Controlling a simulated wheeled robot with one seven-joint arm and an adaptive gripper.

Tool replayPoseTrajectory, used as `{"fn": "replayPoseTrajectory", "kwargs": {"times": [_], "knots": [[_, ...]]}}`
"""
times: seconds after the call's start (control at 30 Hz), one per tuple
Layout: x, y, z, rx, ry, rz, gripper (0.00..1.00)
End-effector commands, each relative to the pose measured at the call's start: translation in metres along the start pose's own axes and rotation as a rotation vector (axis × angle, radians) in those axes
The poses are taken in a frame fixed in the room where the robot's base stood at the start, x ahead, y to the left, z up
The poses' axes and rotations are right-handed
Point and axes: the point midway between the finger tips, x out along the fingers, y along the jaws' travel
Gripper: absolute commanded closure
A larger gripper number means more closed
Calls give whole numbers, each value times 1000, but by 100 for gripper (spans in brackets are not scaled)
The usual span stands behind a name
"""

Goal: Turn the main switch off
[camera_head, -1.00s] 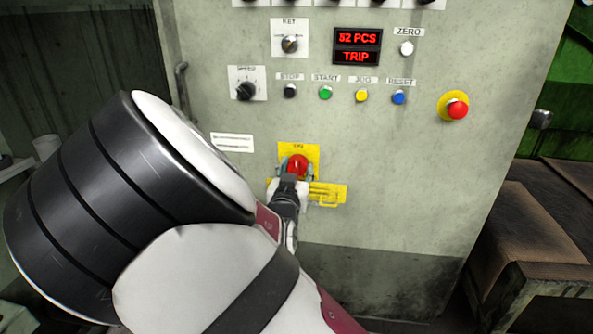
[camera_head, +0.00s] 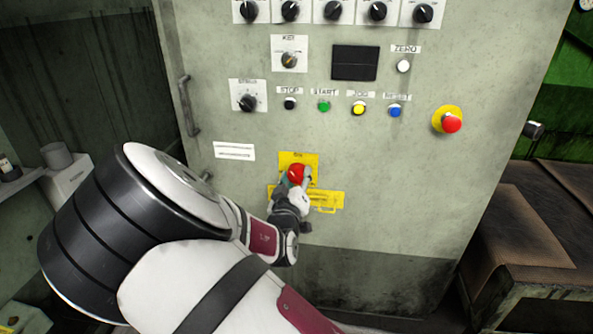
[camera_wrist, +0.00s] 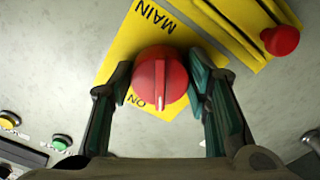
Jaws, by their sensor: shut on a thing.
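The main switch is a red round knob (camera_head: 296,173) with a raised ridge, on a yellow plate (camera_head: 312,160) low on the grey control panel. In the wrist view the red knob (camera_wrist: 160,78) sits between the fingers of my gripper (camera_wrist: 160,87), one finger on each side. The ridge's white mark points straight down in that view, beside the "ON" lettering, which lies just left of it. "MAIN" is printed above the knob. In the head view my gripper (camera_head: 295,178) is shut on the knob; an "OFF" mark is not readable.
A yellow hasp bar (camera_head: 328,199) lies just below the switch. Above are the dark display (camera_head: 355,63), stop, start, jog and reset buttons, and a key switch (camera_head: 289,59). A red emergency button (camera_head: 451,122) is at right. A brown-topped bench (camera_head: 520,225) stands right of the cabinet.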

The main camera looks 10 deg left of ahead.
Motion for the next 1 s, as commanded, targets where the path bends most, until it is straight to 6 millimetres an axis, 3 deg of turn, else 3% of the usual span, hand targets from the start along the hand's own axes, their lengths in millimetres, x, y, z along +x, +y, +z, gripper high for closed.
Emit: {"fn": "replayPoseTrajectory", "kwargs": {"times": [0.6,1.0], "knots": [[-1,1,-2,-587,1,-2,84],[-1,1,-1,-881,1,-2,84]]}}
